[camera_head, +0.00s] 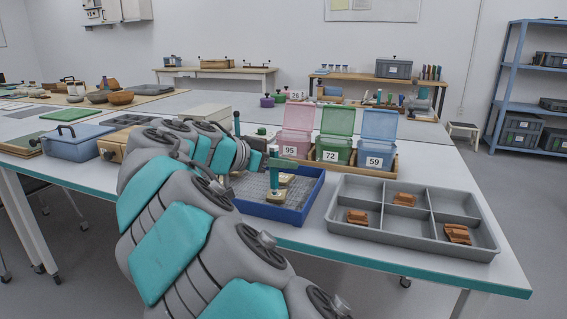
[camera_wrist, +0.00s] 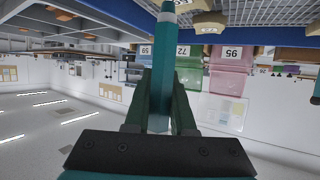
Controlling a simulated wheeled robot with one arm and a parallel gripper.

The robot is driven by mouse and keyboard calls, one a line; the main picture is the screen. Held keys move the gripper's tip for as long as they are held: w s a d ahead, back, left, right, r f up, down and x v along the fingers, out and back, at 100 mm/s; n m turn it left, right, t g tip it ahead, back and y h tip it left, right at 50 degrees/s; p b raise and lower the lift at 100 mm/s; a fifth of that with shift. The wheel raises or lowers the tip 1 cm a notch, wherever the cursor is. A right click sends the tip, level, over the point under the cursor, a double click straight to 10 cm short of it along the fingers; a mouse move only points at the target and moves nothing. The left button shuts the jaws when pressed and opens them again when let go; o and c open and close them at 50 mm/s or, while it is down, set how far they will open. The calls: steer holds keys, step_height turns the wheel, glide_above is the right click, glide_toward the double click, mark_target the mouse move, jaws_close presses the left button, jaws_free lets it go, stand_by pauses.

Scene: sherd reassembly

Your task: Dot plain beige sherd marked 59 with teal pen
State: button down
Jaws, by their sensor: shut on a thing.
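My gripper (camera_head: 278,163) is shut on an upright teal pen (camera_head: 274,179) above the blue mesh tray (camera_head: 293,213). In the wrist view, which is upside down, the pen (camera_wrist: 162,65) stands between the fingers of my gripper (camera_wrist: 163,88), its tip near the top edge. A plain beige sherd (camera_head: 276,196) lies under the pen in the head view. I cannot tell whether the tip touches it. Another beige sherd (camera_head: 287,178) lies just behind. The wrist view also shows a beige sherd (camera_wrist: 210,22) beside the tip. No number is legible on any sherd.
Open pink (camera_head: 297,142), green (camera_head: 334,149) and blue (camera_head: 376,143) lidded boxes, labelled 95, 72 and 59, stand behind the tray. A grey divided tray (camera_head: 407,222) with orange-brown pieces is at right. A blue-grey bin (camera_head: 78,144) is at left.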

steer(key=shift+f+b, duration=0.65)
steer(key=shift+b, duration=0.4)
stand_by(2.3)
steer(key=shift+r, duration=0.1)
stand_by(0.4)
step_height(320, 180, up, 7)
steer(key=p, duration=0.2)
stand_by(0.6)
stand_by(0.4)
